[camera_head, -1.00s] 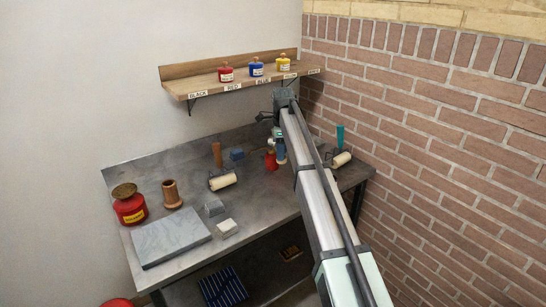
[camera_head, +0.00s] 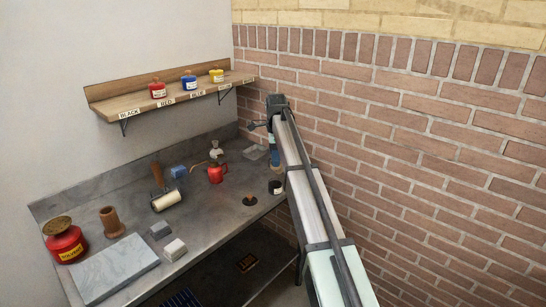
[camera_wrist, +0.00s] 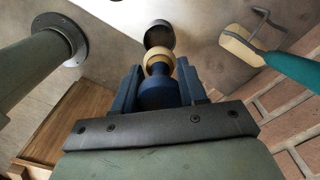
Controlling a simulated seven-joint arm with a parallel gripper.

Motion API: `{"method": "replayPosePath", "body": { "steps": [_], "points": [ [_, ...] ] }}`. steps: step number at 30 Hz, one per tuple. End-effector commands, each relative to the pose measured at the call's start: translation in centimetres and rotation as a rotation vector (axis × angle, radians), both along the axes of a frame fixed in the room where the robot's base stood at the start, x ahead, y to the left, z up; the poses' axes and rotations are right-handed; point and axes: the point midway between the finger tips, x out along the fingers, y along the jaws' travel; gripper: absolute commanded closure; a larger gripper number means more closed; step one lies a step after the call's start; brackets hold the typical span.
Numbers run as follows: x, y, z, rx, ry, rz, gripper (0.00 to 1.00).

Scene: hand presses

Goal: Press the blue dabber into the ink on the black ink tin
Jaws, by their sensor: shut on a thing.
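My gripper (camera_wrist: 158,93) is shut on the blue dabber (camera_wrist: 157,91), whose blue handle sits between the two fingers. Its rounded cream pad (camera_wrist: 158,62) points away from the gripper. The black ink tin (camera_wrist: 158,33) is round and dark inside; in the wrist view it lies just beyond the pad, which overlaps its near edge. I cannot tell whether the pad touches it. In the head view my gripper (camera_head: 275,160) is above the black tin (camera_head: 276,187) near the bench's right end; the dabber is hard to make out there.
A roller with a teal handle (camera_wrist: 290,68) lies right of the tin in the wrist view. A black disc with a knob (camera_head: 249,200) lies left of the tin. The wall shelf (camera_head: 130,104) holds red, blue and yellow tins.

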Motion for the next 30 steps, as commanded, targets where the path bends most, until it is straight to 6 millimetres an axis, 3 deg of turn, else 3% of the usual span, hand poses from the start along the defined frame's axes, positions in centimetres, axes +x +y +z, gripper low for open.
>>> {"method": "replayPosePath", "body": {
  "steps": [11,30],
  "points": [
    [0.0,0.0,-1.2,0.0,0.002,0.021,0.89],
    [0.0,0.0,-5.9,0.0,0.001,0.02,0.89]
  ]
}}
